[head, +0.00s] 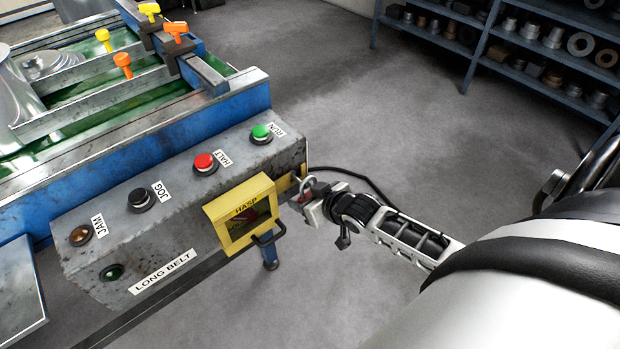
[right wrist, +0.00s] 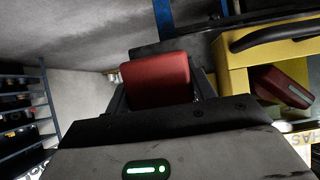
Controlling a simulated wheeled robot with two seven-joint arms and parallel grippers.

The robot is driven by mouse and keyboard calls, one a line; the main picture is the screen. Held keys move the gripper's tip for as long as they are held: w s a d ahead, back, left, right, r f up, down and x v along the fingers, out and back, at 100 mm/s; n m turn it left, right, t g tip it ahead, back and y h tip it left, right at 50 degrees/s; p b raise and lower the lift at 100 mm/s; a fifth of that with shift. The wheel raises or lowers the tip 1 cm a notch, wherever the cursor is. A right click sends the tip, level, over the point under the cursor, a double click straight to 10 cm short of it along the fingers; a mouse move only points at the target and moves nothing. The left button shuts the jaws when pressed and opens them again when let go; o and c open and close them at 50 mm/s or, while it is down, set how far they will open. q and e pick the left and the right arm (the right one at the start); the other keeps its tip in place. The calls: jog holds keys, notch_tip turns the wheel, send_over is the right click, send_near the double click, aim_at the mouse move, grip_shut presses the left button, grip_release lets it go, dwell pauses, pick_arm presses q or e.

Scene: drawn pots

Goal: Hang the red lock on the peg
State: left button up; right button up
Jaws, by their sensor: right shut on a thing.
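The red lock (right wrist: 157,80) is between the fingers of my right gripper (right wrist: 160,95) in the right wrist view. In the head view the gripper (head: 312,205) is shut on the lock (head: 306,196), beside the right end of the grey control box. The lock's grey shackle (head: 308,183) points up, close to a small yellow plate (head: 284,187) on the box's end. I cannot make out the peg, nor tell whether the shackle touches anything there. My left gripper is out of view.
The yellow hasp case (head: 215,212), with a black handle, sits just left of the gripper; a red object (right wrist: 283,88) shows inside it. The control box (head: 150,235) carries several buttons. A black cable runs behind the gripper. Open floor lies beyond, with shelves at upper right.

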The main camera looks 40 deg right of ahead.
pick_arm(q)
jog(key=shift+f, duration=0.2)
pick_arm(e)
jog(key=shift+w, duration=0.65)
pick_arm(q)
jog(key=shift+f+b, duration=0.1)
jog(key=shift+b, duration=0.2)
pick_arm(e)
jog(key=shift+w+f, duration=0.15)
jog(key=shift+f, duration=0.05)
pick_arm(q)
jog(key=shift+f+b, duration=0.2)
jog(key=shift+b, duration=0.15)
pick_arm(e)
jog(key=shift+w+a+f, duration=0.1)
jog(key=shift+w+f, duration=0.15)
jog(key=shift+f, duration=0.05)
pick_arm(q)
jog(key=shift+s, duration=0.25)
pick_arm(e)
jog(key=shift+w+a+f, duration=0.1)
